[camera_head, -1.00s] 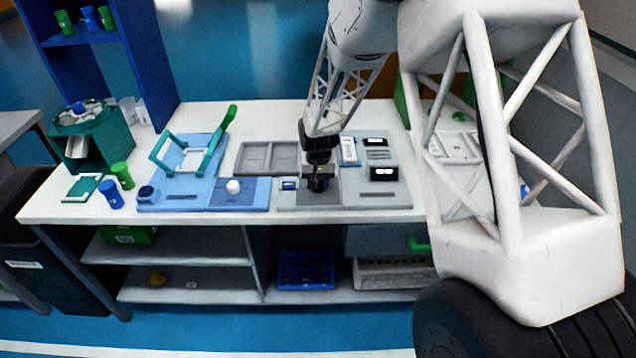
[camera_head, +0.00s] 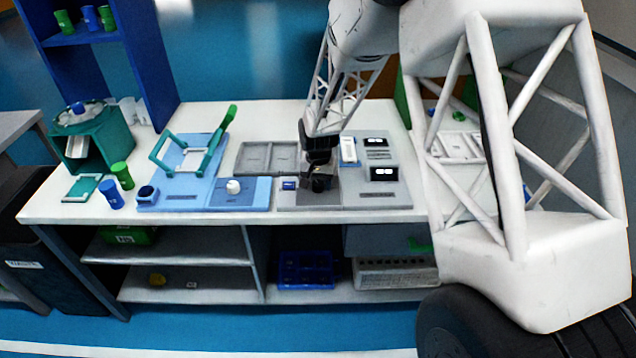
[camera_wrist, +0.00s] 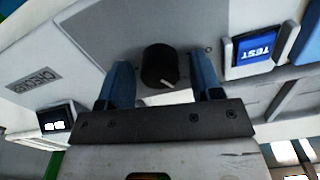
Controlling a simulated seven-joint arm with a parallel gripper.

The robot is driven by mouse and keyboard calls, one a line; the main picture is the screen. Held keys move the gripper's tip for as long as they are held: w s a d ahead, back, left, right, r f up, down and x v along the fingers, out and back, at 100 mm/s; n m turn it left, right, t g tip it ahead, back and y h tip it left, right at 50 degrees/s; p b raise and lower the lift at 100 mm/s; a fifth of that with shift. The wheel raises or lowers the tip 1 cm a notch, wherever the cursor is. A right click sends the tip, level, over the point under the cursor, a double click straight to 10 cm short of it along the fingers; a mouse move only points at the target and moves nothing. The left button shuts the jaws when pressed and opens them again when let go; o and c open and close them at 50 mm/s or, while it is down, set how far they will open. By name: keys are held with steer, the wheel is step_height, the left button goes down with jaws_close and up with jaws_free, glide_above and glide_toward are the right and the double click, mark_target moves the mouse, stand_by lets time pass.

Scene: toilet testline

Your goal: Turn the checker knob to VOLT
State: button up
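The checker knob (camera_wrist: 160,66) is round and black with a white pointer line, set on the grey checker panel (camera_wrist: 90,45). In the wrist view its line points to the lower right. My gripper (camera_wrist: 163,80) is open, with one blue finger on each side of the knob and a visible gap on both sides. In the head view my gripper (camera_head: 319,182) is over the left part of the checker panel (camera_head: 375,202) and hides the knob. No VOLT mark is readable.
The blue TEST button (camera_wrist: 258,52) is close to the right finger in the wrist view. A dark display (camera_head: 384,174) sits to the right of my gripper. A grey tray (camera_head: 268,158) lies behind, and a blue panel with a white knob (camera_head: 233,187) stands to the left.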

mark_target(319, 183)
stand_by(0.3)
steer(key=shift+r, duration=3.9)
steer(key=shift+s+d+r, duration=0.15)
steer(key=shift+r, duration=0.05)
steer(key=s+d+r, duration=0.6)
steer(key=s+r, duration=0.4)
steer(key=r, duration=0.1)
steer(key=s+d+r+t, duration=0.1)
steer(key=s+d+r, duration=0.2)
steer(key=s, duration=0.7)
steer(key=s+d+r+n, duration=0.1)
steer(key=s+d+r, duration=0.2)
steer(key=s, duration=0.7)
steer(key=s+d+r+t, duration=0.1)
steer(key=s+d+r, duration=0.2)
steer(key=s, duration=0.7)
steer(key=shift+s+d+r+n+t, duration=0.1)
steer(key=shift+d+n+t, duration=0.1)
steer(key=shift+d, duration=0.2)
steer(key=shift+s+d+r+n+t, duration=0.1)
steer(key=shift+d+n, duration=0.1)
steer(key=shift+d, duration=0.2)
